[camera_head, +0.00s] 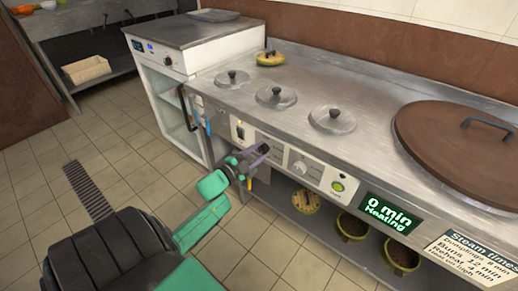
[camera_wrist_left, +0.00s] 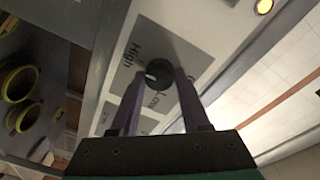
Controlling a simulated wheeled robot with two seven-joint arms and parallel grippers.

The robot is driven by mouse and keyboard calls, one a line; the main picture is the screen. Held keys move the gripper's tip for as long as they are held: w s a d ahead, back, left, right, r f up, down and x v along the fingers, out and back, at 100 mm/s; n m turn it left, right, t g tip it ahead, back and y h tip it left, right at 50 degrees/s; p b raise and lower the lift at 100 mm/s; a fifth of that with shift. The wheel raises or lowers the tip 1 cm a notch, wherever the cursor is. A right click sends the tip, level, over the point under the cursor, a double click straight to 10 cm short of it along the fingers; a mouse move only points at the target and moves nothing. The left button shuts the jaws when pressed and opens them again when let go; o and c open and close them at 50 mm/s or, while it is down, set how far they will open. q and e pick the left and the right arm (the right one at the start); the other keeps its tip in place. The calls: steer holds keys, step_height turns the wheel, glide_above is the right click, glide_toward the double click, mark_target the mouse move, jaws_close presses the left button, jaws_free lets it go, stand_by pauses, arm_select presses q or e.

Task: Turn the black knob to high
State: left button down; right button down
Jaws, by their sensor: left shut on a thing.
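The black knob (camera_wrist_left: 158,74) is on a grey plate of the stove's front panel in the left wrist view, with the words High and Low printed beside it. A white mark shows on the knob's left side, between the two words. My left gripper (camera_wrist_left: 161,78) has its purple fingers on either side of the knob, shut on it. In the head view my left gripper (camera_head: 260,152) is at the front panel and hides the black knob. My right gripper is not in view.
A white knob (camera_head: 299,167) and a green-lit button (camera_head: 338,186) are to the right on the panel. A green display (camera_head: 390,213) reads "0 min Heating". Small lids (camera_head: 275,96) and a large brown lid (camera_head: 460,150) cover the stovetop. Bowls (camera_head: 352,226) stand on the shelf below.

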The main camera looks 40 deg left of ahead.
arm_select(q)
steer(key=shift+f, duration=0.1)
stand_by(0.3)
steer(key=shift+c, duration=1.9)
jaws_free()
steer(key=shift+s, duration=0.1)
steer(key=shift+s, duration=0.4)
steer(key=s+a+p, duration=0.1)
steer(key=s, duration=1.2)
steer(key=shift+s+p, duration=0.3)
steer(key=shift+p, duration=0.1)
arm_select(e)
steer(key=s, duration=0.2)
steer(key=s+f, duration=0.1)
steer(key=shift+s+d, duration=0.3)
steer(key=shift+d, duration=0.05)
